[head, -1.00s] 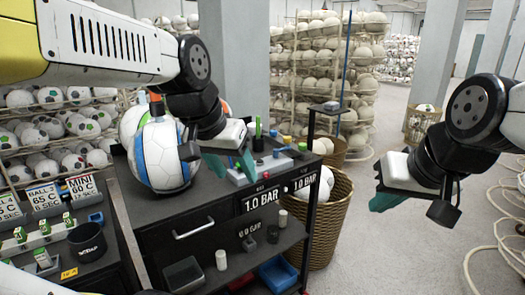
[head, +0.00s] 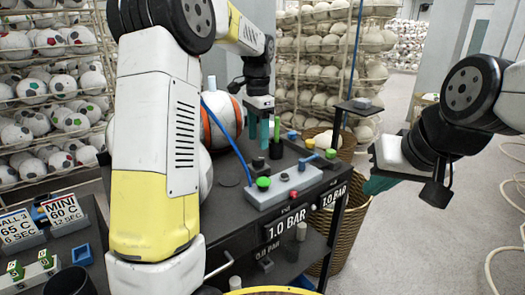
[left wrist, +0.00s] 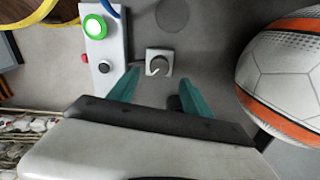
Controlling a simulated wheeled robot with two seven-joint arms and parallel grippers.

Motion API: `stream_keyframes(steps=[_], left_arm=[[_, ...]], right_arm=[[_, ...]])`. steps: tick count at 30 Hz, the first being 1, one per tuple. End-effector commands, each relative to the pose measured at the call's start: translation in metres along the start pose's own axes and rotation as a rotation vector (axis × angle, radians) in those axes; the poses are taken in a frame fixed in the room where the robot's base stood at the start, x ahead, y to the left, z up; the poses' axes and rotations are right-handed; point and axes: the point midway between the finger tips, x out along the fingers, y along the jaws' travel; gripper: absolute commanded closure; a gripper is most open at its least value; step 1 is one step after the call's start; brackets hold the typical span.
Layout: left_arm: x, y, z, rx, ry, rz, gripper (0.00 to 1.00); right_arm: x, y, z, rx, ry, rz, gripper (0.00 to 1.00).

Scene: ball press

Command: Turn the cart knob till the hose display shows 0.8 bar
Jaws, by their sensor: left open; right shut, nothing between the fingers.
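My left gripper (head: 264,130) is open, pointing down over the back of the dark cart top (head: 232,178). In the left wrist view, a small grey knob on a square base (left wrist: 159,62) lies just past the open fingertips (left wrist: 160,78), roughly midway between them. I cannot tell whether they touch it. My right gripper (head: 378,186) is shut and empty, right of the cart.
A pale control box (head: 285,188) with green and red buttons sits on the cart; it also shows in the left wrist view (left wrist: 104,45). An orange-banded ball (left wrist: 285,75) lies right of the knob. A lower sign seems to read 0.8 BAR. A wicker basket (head: 345,235) stands beside the cart.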

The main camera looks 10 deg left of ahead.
Motion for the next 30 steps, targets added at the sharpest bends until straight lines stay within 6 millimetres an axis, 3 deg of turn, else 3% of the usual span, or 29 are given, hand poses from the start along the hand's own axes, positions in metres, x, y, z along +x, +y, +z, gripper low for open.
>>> stream_keyframes(steps=[6, 12, 23, 30], left_arm=[[0.036, 0.001, 0.001, -0.002, -0.002, 0.002, 0.43], [0.060, 0.001, 0.001, -0.003, 0.000, 0.001, 0.43], [0.066, 0.000, 0.001, -0.004, 0.001, 0.000, 0.43], [0.065, 0.000, 0.001, -0.004, 0.001, 0.000, 0.90]], right_arm=[[0.000, 0.000, 0.000, 0.000, 0.000, 0.000, 1.00], [0.000, 0.000, 0.000, 0.000, 0.000, 0.000, 1.00], [0.000, 0.000, 0.000, 0.000, 0.000, 0.000, 1.00], [0.000, 0.000, 0.000, 0.000, 0.000, 0.000, 1.00]])
